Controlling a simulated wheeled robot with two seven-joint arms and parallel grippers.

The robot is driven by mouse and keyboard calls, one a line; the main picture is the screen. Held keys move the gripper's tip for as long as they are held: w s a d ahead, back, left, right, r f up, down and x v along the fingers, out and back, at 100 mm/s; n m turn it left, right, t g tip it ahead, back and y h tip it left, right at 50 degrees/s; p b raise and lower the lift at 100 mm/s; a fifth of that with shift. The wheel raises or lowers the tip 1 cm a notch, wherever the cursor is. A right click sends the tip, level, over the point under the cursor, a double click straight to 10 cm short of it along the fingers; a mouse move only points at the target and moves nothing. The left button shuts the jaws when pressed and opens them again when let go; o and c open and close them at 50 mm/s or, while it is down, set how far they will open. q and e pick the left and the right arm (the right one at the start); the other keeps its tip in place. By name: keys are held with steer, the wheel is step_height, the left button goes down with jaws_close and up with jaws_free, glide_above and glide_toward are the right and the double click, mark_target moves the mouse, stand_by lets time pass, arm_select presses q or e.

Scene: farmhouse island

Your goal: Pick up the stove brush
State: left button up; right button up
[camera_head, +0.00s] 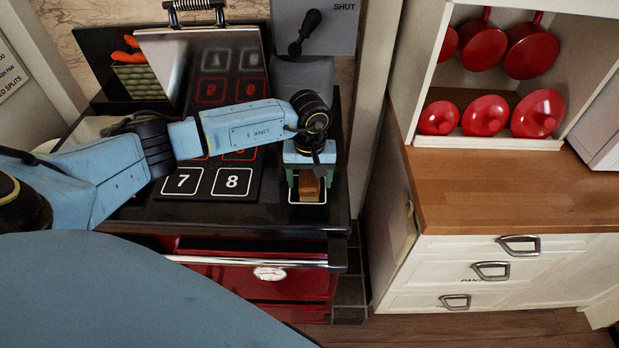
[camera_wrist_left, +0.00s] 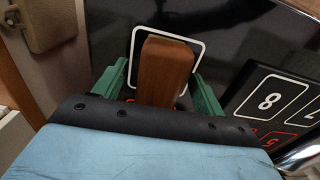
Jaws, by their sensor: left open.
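The stove brush (camera_head: 309,187) shows as a brown wooden block at the right front corner of the dark stove top, over a white-outlined square. It also shows in the left wrist view (camera_wrist_left: 165,72), upright in the middle. My left gripper (camera_head: 309,184) is above it, with its green fingers on either side of the wood. In the left wrist view the left gripper (camera_wrist_left: 163,88) is open, with a gap at least on the right finger's side. The brush's lower part is hidden. My right gripper is not in view.
The black stove top (camera_head: 270,212) has numbered squares and a raised lid (camera_head: 200,65). A steel rail (camera_head: 245,262) runs along its front. A wooden counter (camera_head: 500,195) with red pans and lids on shelves stands to the right.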

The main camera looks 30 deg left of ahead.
mark_target(310, 176)
arm_select(q)
steer(key=shift+f, duration=0.6)
steer(key=c, duration=1.1)
step_height(310, 176, up, 10)
steer(key=shift+r+b, duration=0.1)
steer(key=shift+b, duration=0.5)
